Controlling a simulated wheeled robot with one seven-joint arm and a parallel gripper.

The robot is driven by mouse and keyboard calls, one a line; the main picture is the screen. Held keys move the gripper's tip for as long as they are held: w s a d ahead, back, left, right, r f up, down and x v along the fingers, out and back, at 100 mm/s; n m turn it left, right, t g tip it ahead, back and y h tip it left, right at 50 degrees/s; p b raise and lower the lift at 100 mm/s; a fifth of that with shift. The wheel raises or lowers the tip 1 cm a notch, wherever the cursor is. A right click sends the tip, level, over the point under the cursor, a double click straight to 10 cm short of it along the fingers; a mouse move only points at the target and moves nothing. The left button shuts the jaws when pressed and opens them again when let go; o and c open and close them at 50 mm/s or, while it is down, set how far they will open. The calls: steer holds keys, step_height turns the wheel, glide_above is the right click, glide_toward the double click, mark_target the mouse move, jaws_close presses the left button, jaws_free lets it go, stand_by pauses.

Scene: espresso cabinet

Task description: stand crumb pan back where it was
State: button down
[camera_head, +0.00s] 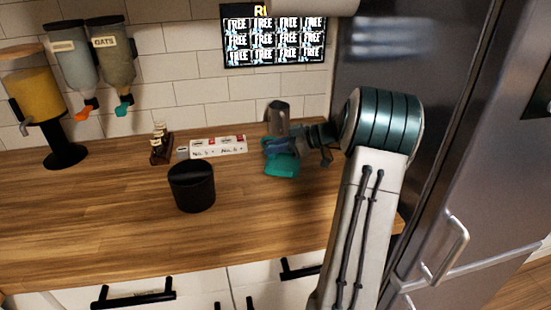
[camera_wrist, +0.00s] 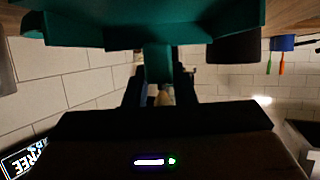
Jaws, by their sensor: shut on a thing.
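The crumb pan is the teal piece (camera_head: 282,166) low over the back right of the wooden counter (camera_head: 95,225). It fills the top of the wrist view (camera_wrist: 150,25), its tray part close to the camera. My gripper (camera_head: 272,149) is shut on its narrow teal handle, which runs between the dark fingers in the wrist view (camera_wrist: 158,82). The pan looks tilted in the head view. I cannot tell whether it touches the counter. The fingertips are partly hidden by the pan and by shadow.
A grey metal cylinder (camera_head: 278,117) stands behind my gripper. A black canister (camera_head: 191,187) stands left of the pan. A labelled white box (camera_head: 218,147) and small bottles (camera_head: 158,143) are further back. The fridge (camera_head: 430,130) is close on the right. The front left counter is clear.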

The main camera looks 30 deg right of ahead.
mark_target(277, 156)
steer(key=shift+f, duration=1.85)
steer(key=shift+f, duration=0.15)
steer(key=c, duration=1.2)
jaws_free()
steer(key=shift+r, duration=0.2)
steer(key=b+v, duration=0.1)
steer(key=v, duration=0.6)
steer(key=shift+s+d+r, duration=0.1)
steer(key=shift+s+d, duration=0.05)
steer(key=shift+s, duration=0.05)
